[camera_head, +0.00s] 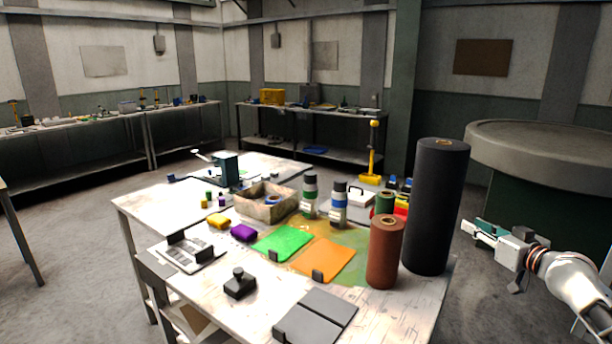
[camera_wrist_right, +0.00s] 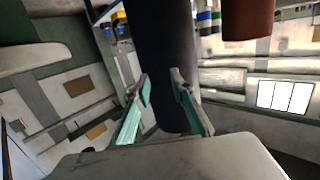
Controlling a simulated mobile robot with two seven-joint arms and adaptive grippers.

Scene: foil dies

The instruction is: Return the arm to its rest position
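My right gripper (camera_head: 480,233) is at the right of the head view, beside the table's right edge and apart from the tall black roll. In the right wrist view its two green-padded fingers (camera_wrist_right: 163,90) stand apart with nothing between them; the black roll (camera_wrist_right: 165,50) is behind them. My left gripper is in neither view. On the table (camera_head: 140,208) stand the tall black roll (camera_head: 436,200) and a shorter brown roll (camera_head: 384,255). A green sheet (camera_head: 283,243) and an orange sheet (camera_head: 323,259) lie flat nearby.
The table also holds a stone-coloured bin (camera_head: 262,212), two banded bottles (camera_head: 338,205), a black knobbed block (camera_head: 239,284) and dark grey plates (camera_head: 325,308). A large round drum-like stand (camera_head: 545,150) is behind my right arm. Open floor lies between it and the table.

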